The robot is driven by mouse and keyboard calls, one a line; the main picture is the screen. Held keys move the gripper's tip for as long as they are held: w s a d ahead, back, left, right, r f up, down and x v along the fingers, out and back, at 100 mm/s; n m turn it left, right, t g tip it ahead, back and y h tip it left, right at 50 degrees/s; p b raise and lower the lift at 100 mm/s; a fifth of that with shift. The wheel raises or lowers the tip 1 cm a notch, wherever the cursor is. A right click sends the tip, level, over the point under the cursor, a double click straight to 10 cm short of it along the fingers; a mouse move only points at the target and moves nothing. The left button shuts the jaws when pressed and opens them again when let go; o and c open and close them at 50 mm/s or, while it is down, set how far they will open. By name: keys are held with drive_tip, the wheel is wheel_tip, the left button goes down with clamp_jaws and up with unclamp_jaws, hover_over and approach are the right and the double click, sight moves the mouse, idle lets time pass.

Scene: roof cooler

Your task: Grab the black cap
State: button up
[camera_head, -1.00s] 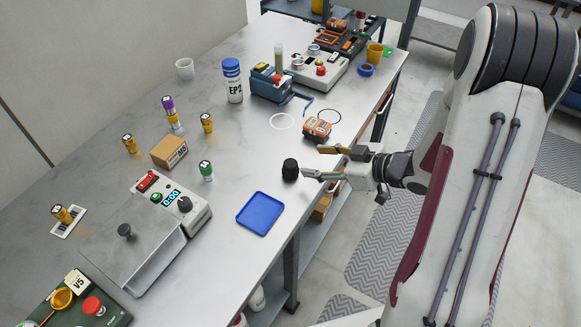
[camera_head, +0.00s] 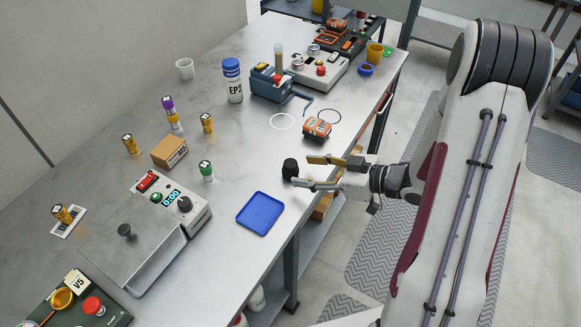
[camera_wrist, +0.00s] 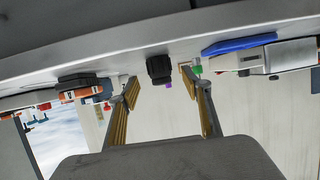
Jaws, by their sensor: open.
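The black cap (camera_head: 290,168) stands on the metal workbench near its right edge, right of the blue tray. In the wrist view the black cap (camera_wrist: 160,69) shows in the gap ahead of the fingers. My gripper (camera_head: 305,172) is open and low at the bench edge, its fingertips pointing left at the cap. In the head view the fingertips are very close to the cap; whether they touch it I cannot tell. In the wrist view my gripper (camera_wrist: 159,78) has one finger to each side of the cap, with nothing held.
A blue tray (camera_head: 260,214) lies left of and below the cap. An orange device (camera_head: 317,128) sits above it, beside a dark ring. A green-topped vial (camera_head: 206,171), a small cardboard box (camera_head: 169,151) and a timer device (camera_head: 172,203) stand further left. Bare bench lies around the cap.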

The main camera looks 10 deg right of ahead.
sight(289, 168)
drive_tip(key=shift+w+a+f, duration=0.25)
drive_tip(key=shift+w+a, duration=0.15)
drive_tip(key=shift+a, duration=0.05)
drive_tip(key=shift+a, duration=0.1)
drive_tip(key=shift+x, duration=2.5)
drive_tip(key=shift+w, duration=0.1)
drive_tip(key=c, duration=1.1)
